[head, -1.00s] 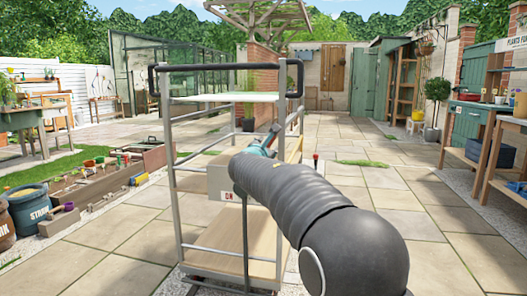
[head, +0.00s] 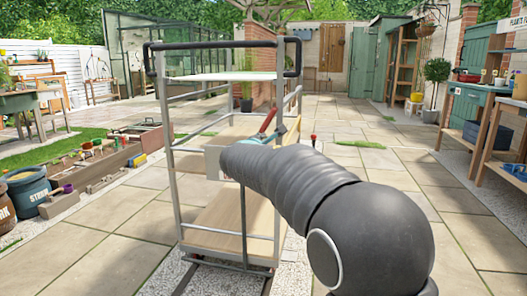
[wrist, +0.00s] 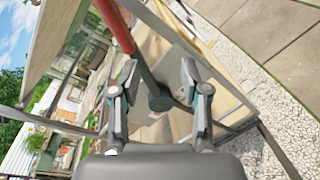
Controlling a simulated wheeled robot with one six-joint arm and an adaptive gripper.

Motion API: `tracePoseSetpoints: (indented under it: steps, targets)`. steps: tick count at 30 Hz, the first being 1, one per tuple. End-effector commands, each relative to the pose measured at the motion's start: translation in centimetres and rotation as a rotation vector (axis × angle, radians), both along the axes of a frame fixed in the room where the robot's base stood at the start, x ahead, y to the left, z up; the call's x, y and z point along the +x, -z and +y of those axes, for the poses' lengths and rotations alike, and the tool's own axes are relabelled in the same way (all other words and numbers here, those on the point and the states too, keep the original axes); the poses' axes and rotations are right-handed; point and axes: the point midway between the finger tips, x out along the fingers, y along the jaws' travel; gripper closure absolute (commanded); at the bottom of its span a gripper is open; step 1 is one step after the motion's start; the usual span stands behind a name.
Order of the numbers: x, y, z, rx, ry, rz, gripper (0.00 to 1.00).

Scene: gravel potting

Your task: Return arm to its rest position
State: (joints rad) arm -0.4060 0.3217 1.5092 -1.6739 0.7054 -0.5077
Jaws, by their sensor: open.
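My gripper (wrist: 159,72) is in the wrist view, its two fingers apart on either side of a red-handled bar (wrist: 118,25). The bar has a dark round end between the fingers; I cannot tell whether either finger touches it. In the head view, my dark arm reaches from the lower right toward the metal cart (head: 178,215). The red bar (head: 268,120) also shows there, tilted above the arm's far end, by teal parts of the gripper. A pale box (head: 213,162) on the cart is partly hidden by the arm.
The cart has a pale top, black handles and a wooden lower shelf (head: 228,218). A workbench (head: 497,130) stands at right. The paving between cart and workbench is mostly open.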

Motion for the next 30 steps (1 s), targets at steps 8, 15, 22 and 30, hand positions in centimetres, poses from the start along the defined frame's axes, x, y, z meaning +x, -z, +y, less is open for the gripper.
tracePoseSetpoints:
  steps: [8,15,22,30]
  targets:
    - [-8.8,10.1,-5.4,0.542,0.306,0.203,0.54]
    - [-21.2,13.6,-10.4,1.005,0.667,0.297,0.54]
    - [-32.6,14.8,-12.4,1.377,0.971,0.334,0.54]
    - [-42.9,14.4,-12.7,1.715,1.19,0.332,0.54]
